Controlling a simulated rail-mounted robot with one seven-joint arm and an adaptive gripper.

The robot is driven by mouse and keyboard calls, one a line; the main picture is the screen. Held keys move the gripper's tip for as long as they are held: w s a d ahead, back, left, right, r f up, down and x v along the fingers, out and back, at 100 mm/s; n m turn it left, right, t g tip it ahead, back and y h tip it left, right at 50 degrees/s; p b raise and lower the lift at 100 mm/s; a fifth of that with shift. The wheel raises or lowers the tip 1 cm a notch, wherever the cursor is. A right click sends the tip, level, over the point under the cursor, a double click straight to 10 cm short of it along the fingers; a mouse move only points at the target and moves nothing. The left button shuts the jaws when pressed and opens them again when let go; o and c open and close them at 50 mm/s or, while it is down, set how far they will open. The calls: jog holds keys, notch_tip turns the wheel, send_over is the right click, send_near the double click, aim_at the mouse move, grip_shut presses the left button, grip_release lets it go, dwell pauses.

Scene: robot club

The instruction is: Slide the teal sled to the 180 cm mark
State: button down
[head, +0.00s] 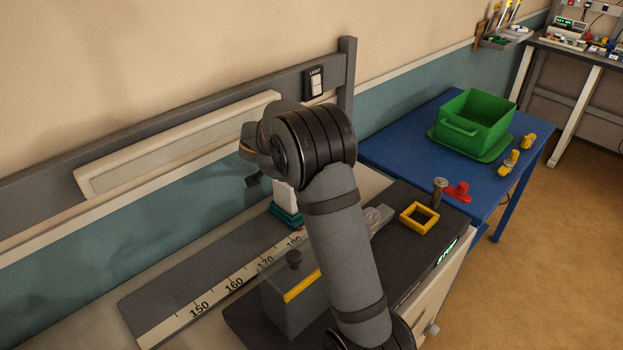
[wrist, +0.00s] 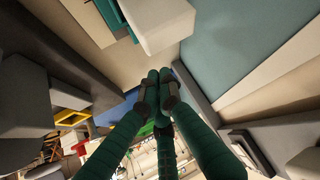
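The teal sled (head: 284,215) sits on the grey track (head: 215,268) in the head view, with a white block (head: 285,196) on top. It is beside the scale's (head: 235,285) "180" label, which my arm partly hides; I cannot tell the exact alignment. In the wrist view the sled's teal part (wrist: 116,22) and white block (wrist: 160,22) are at the top. My gripper (wrist: 158,92) has its dark green fingers drawn together, with nothing seen between them. The tips appear apart from the white block. In the head view the fingers are mostly hidden behind my arm.
A grey box (head: 290,310) with a yellow strip and a yellow square frame (head: 420,217) are on the dark bench top. A red piece (head: 458,192) and a green bin (head: 476,119) are on the blue table (head: 400,140). A light switch (head: 315,85) is on the rail behind.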

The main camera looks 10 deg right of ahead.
jog(key=p+x, duration=0.3)
jog(key=x, duration=1.1)
jog(key=shift+d, duration=0.1)
jog(key=shift+w+f, duration=0.1)
jog(key=shift+f, duration=0.05)
